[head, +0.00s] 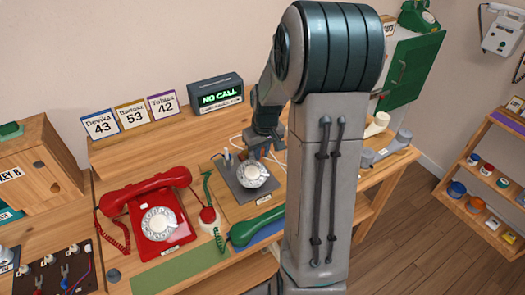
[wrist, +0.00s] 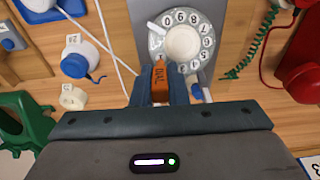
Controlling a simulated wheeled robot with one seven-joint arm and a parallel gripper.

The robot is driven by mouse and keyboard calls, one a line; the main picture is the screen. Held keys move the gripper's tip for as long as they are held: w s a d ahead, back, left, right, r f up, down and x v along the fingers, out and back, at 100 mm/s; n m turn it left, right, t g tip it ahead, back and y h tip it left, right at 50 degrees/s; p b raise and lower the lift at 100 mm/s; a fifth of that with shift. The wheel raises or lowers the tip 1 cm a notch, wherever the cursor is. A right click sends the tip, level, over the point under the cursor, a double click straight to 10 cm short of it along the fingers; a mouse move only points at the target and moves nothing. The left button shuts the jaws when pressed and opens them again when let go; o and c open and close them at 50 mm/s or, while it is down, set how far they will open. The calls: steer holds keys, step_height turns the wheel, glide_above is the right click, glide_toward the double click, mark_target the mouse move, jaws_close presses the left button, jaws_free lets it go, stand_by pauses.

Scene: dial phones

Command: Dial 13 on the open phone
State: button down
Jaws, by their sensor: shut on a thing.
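The open phone (head: 245,190) is a grey base with a white rotary dial (head: 253,174), left of my arm in the head view. Its dial (wrist: 183,42) shows at the top of the wrist view, with black numbers around a plain white centre. My gripper (head: 264,152) is just behind the dial. In the wrist view my gripper (wrist: 161,84) is shut on an orange dialing tool (wrist: 160,86) with dark lettering. The tool's far end is at the dial's near rim; I cannot tell whether it touches or sits in a hole.
A red phone (head: 155,215) stands left of the open phone, and a green handset (head: 258,226) lies in front. A display (head: 217,95) behind reads NO CALL. Cards (head: 132,115) read Devika 43, Bartosz 53, Tobias 42. A white cable (wrist: 112,40) runs beside the dial.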

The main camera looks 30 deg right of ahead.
steer(key=shift+w+f, duration=0.3)
steer(key=shift+f, duration=0.25)
steer(key=shift+f+b, duration=0.15)
steer(key=shift+b, duration=0.15)
steer(key=shift+f, duration=0.25)
steer(key=shift+w+f+b, duration=0.25)
steer(key=shift+f+b, duration=0.2)
steer(key=shift+b, duration=0.15)
stand_by(0.3)
stand_by(0.3)
steer(key=shift+s+d+f, duration=0.2)
steer(key=shift+s+f, duration=0.05)
steer(key=shift+s, duration=0.3)
